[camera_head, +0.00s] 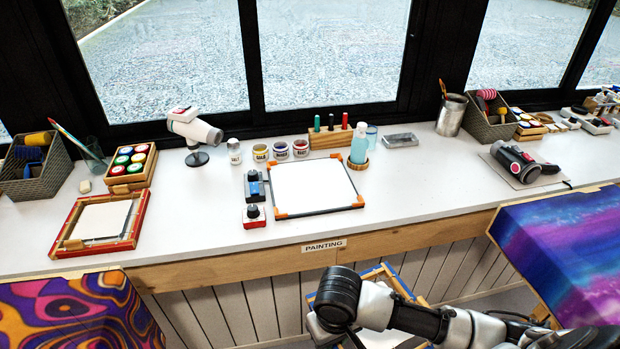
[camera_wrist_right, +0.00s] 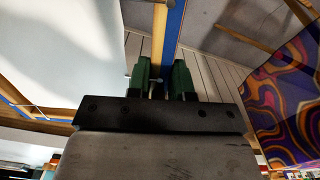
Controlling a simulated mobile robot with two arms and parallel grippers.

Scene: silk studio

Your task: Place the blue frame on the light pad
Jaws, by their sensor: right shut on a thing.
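The blue frame (camera_head: 399,283) has blue and bare wood bars around a pale sheet. It is in front of the counter, below its front edge, partly hidden by my right arm. In the right wrist view my right gripper (camera_wrist_right: 163,82) is shut on one bar of the blue frame (camera_wrist_right: 174,38), with a green fingertip on each side. The light pad (camera_head: 313,186) lies flat on the counter at the middle, a white panel with orange corners and nothing on it. My left gripper is not in view.
Two small control boxes (camera_head: 254,200) stand at the pad's left edge. Paint jars (camera_head: 281,151), a marker block (camera_head: 330,138) and a blue bottle (camera_head: 359,144) stand behind it. A red frame (camera_head: 139,215) lies at the left. The counter right of the pad (camera_head: 430,180) is clear.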

